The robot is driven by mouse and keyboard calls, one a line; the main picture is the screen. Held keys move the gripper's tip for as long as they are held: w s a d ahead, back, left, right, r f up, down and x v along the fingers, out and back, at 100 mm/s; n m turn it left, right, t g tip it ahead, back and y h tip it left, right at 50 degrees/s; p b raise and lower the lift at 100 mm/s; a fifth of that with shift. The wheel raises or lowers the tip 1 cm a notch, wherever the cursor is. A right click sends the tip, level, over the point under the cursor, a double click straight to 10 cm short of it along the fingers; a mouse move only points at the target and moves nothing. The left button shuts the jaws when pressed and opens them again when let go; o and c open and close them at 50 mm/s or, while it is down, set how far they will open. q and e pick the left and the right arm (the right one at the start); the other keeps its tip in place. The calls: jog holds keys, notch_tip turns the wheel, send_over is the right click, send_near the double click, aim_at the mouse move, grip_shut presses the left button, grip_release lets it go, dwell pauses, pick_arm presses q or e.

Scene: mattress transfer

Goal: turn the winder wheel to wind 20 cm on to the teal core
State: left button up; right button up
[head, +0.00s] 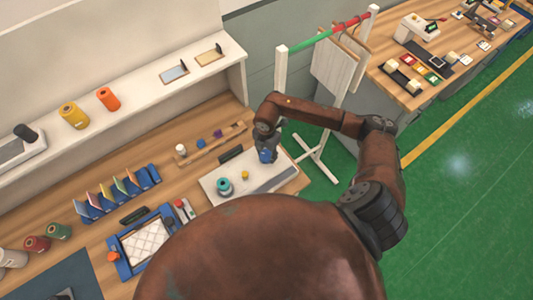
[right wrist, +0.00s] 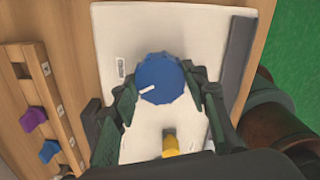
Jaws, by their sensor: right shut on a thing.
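The winder's blue wheel (right wrist: 160,80) stands on a white board (right wrist: 115,30), with a white mark on its lower left. It also shows in the head view (head: 266,156), partly covered by the gripper. My right gripper (right wrist: 163,88) reaches down over the wheel and is shut on it, a dark finger at each side. The teal core (head: 225,187) sits at the board's near left part. A yellow piece (head: 245,174) stands between core and wheel and shows in the right wrist view (right wrist: 170,144). My left gripper is not in view.
A wooden rack (head: 212,145) with coloured pieces lies behind the board. Blue holders (head: 117,195) and a blue-framed tray (head: 142,243) stand to the left. A white stand (head: 281,75) with a green and red rail is beyond the bench end. My arm hides the near bench.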

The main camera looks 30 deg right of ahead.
aim_at(267, 154)
jog(key=shift+w+d+r, duration=0.1)
jog(key=shift+w, duration=0.05)
dwell(0.3)
jog(key=o, duration=1.2)
jog(key=shift+c, duration=0.2)
notch_tip(267, 154, up, 12)
